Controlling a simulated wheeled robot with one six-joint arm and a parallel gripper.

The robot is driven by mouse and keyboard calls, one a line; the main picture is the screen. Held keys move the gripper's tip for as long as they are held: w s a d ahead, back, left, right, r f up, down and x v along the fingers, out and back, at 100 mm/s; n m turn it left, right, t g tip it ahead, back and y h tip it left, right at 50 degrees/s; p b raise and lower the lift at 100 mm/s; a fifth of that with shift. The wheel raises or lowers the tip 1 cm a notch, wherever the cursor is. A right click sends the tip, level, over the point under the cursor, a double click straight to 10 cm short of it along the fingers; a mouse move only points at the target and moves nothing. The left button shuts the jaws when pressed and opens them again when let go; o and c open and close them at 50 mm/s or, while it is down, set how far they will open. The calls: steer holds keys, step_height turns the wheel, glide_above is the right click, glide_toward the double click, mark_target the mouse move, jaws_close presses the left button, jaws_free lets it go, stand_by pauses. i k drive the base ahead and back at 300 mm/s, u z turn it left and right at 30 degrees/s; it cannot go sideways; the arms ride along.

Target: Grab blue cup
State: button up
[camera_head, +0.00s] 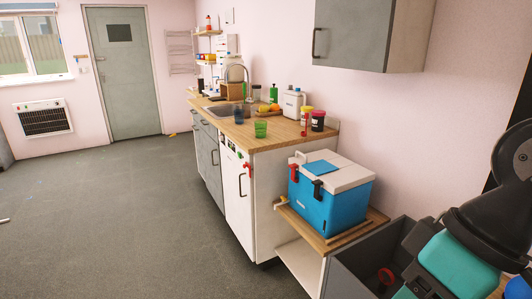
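A dark blue cup (239,114) stands on the wooden counter (278,137), close to its left front edge and beside the sink. A green cup (260,129) stands to its right and nearer to me, apart from it. The blue cup is small in this view and its finer details cannot be made out. My gripper is not in view. Parts of my own arm show at the lower right, far from the cup.
A blue cooler box (330,195) with a white lid sits on a lower wooden shelf in front of the counter. Jars (318,121), fruit (270,107) and a white container (292,103) stand behind the cups. A grey cabinet (355,35) hangs above. The floor (110,220) at left is open.

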mark_target(238, 114)
steer(key=i, duration=0.4)
steer(key=u, duration=1.35)
steer(key=i, duration=2.5)
steer(key=z, duration=1.5)
steer(key=i, duration=1)
steer(key=u, duration=0.05)
